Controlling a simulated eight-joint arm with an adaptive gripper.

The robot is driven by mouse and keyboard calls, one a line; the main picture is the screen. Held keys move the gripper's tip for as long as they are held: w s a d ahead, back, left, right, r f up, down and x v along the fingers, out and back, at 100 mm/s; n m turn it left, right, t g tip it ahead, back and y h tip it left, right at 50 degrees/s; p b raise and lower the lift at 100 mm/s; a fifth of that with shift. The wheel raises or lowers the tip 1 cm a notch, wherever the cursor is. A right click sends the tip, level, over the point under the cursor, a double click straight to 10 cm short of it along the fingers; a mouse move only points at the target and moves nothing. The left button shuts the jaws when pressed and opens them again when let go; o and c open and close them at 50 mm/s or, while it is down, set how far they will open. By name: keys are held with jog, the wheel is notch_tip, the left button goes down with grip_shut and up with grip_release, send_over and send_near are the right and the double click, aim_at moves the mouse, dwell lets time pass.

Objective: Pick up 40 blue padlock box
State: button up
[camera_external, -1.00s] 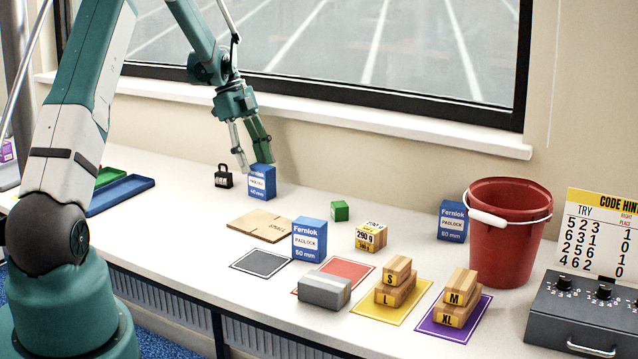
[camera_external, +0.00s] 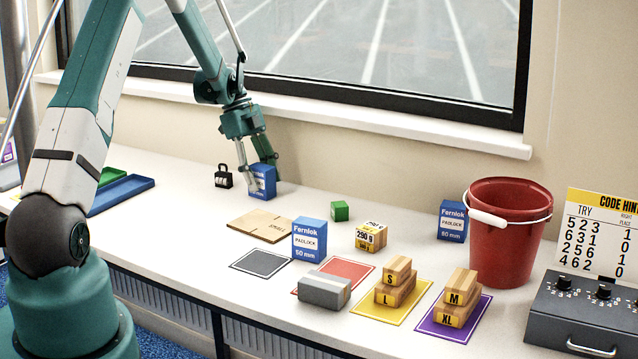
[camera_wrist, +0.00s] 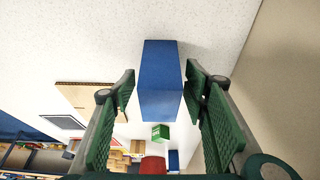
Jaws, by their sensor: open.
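The blue padlock box (camera_external: 263,185) at the back of the counter is the one at my gripper; its size print is partly covered and too small to read surely. It stands upright. My gripper (camera_external: 264,172) is open, pointing down, with one finger in front of the box and the other behind its right side. In the wrist view, the blue box (camera_wrist: 160,75) lies between the two open green fingers (camera_wrist: 158,88), with gaps visible at both sides. A blue 50 mm padlock box (camera_external: 309,242) stands nearer the front, and another blue box (camera_external: 452,222) stands beside the bucket.
A black padlock (camera_external: 223,177) stands just left of the box. A flat cardboard piece (camera_external: 258,225), a green cube (camera_external: 340,211) and a 290 g carton (camera_external: 370,237) lie to the right. A red bucket (camera_external: 508,245) stands farther right. The window wall is close behind.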

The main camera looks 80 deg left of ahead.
jog(key=shift+f, duration=0.15)
dwell(0.4)
jog(key=c, duration=1.1)
jog(key=shift+o, duration=0.2)
jog(key=shift+r, duration=5)
